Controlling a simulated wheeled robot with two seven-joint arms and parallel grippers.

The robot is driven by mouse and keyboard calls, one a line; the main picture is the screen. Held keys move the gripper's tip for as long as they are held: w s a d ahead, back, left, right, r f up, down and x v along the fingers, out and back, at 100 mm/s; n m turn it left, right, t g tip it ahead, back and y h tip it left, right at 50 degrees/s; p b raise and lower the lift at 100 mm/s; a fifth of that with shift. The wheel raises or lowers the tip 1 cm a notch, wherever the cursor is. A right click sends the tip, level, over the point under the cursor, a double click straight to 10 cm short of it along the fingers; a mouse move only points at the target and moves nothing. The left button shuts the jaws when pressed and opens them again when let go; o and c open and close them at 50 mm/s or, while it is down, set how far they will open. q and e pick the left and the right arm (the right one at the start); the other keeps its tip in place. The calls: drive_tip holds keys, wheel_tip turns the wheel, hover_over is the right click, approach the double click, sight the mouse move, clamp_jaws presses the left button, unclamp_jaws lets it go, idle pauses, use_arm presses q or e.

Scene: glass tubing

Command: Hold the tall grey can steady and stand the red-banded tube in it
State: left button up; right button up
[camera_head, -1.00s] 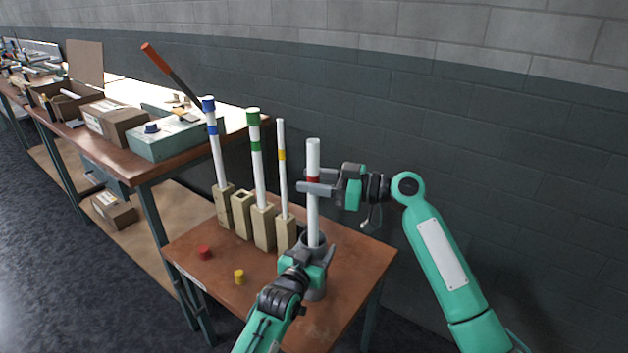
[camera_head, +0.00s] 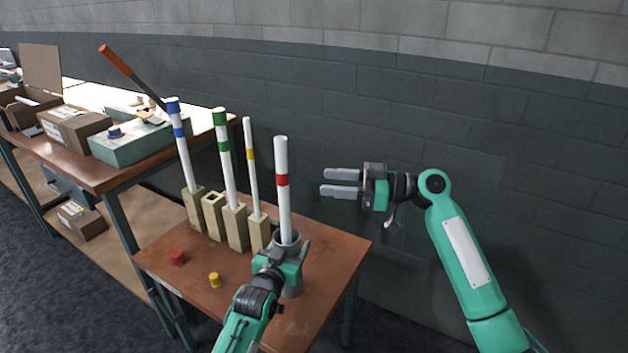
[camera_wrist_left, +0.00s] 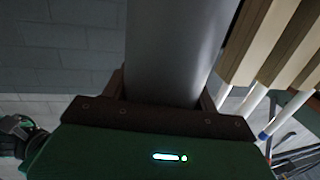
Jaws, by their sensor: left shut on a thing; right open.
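The red-banded tube (camera_head: 283,205) stands nearly upright in the tall grey can (camera_head: 292,286), with its lower end hidden inside. The can is on the small brown table. My left gripper (camera_head: 284,256) is shut on the can near its upper part. The can's grey side (camera_wrist_left: 175,50) fills the middle of the left wrist view between the fingers. My right gripper (camera_head: 342,182) is open and empty, to the right of the tube and apart from it.
Several wooden blocks stand left of the can; three hold tubes with blue (camera_head: 179,132), green (camera_head: 223,146) and yellow (camera_head: 250,155) bands. An empty-looking block (camera_head: 214,218) stands among them. Red (camera_head: 177,257) and yellow (camera_head: 214,280) caps lie on the small table (camera_head: 335,262). A larger bench is left.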

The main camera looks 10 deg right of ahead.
drive_tip(key=shift+s+d, duration=0.15)
drive_tip(key=shift+d, duration=0.3)
use_arm(q)
drive_tip(key=o, duration=1.2)
drive_tip(key=shift+c, duration=0.2)
